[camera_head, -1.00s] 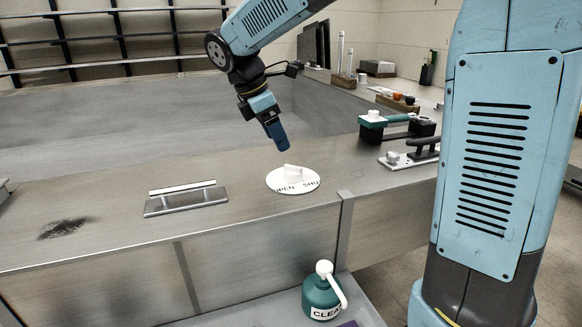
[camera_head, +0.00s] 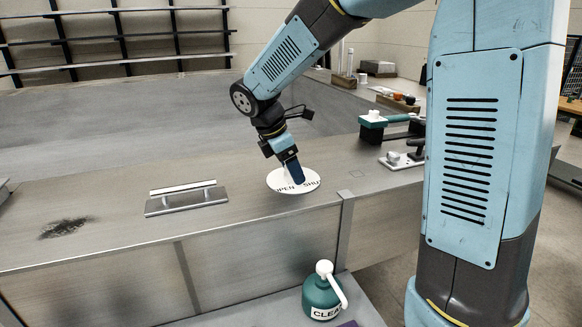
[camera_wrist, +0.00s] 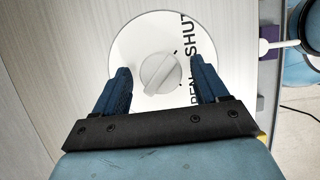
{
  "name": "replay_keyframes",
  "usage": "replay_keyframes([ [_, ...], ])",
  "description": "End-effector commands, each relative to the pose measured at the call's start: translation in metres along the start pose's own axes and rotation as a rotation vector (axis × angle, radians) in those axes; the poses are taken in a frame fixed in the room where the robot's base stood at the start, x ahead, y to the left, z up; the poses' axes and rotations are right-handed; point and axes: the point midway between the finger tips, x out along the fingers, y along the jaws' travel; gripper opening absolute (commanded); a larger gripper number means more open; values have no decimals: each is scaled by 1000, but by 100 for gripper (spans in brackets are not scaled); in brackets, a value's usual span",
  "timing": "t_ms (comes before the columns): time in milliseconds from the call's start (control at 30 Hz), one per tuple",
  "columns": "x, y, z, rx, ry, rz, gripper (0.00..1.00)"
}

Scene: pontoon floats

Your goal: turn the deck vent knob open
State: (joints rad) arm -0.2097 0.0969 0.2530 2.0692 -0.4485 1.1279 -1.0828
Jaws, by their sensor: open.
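The deck vent is a white disc (camera_head: 276,183) lettered OPEN and SHUT, set on the grey deck. Its white knob (camera_wrist: 161,72) shows in the wrist view as a round piece with a raised grip bar, lying aslant between the two words. My gripper (camera_head: 297,182) is down over the disc and hides the knob in the head view. In the wrist view my gripper (camera_wrist: 162,76) is open, with one blue finger on each side of the knob and a visible gap to it on both sides.
A metal handle (camera_head: 186,197) is fixed on the deck to the left. A green-topped fitting (camera_head: 374,127) and a latch-like fitting (camera_head: 400,161) stand to the right. A green CLEAN bottle (camera_head: 320,300) stands lower in front. The deck around the disc is clear.

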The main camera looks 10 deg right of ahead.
Motion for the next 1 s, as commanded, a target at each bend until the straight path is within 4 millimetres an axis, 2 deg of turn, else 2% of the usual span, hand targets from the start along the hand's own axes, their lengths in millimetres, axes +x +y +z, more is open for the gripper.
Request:
replay_keyframes([
  [67, 0, 0, 0, 0, 0, 0, 70],
  [600, -1, 0, 0, 0, 0, 1, 19],
  [1000, -1, 2, 0, 77, 1, -29, 19],
])
